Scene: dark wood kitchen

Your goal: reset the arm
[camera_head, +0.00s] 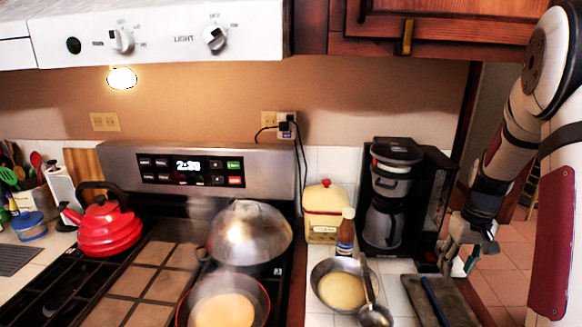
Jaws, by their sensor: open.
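My arm comes down along the right edge of the camera_head view. My gripper (461,262) hangs at its lower end, pointing down, with its fingers apart. It is in front of and to the right of the black coffee maker (394,200), above the dark board (452,300) on the counter. Nothing shows between the fingers. Whether the fingertips touch the board cannot be told.
The stove at left bears a red kettle (102,228), a lidded pan (247,235) and a steaming pan (225,303). A bowl of batter (340,288) with a ladle (374,312), a brown bottle (346,232) and a canister (325,212) crowd the counter. Tiled floor shows at right.

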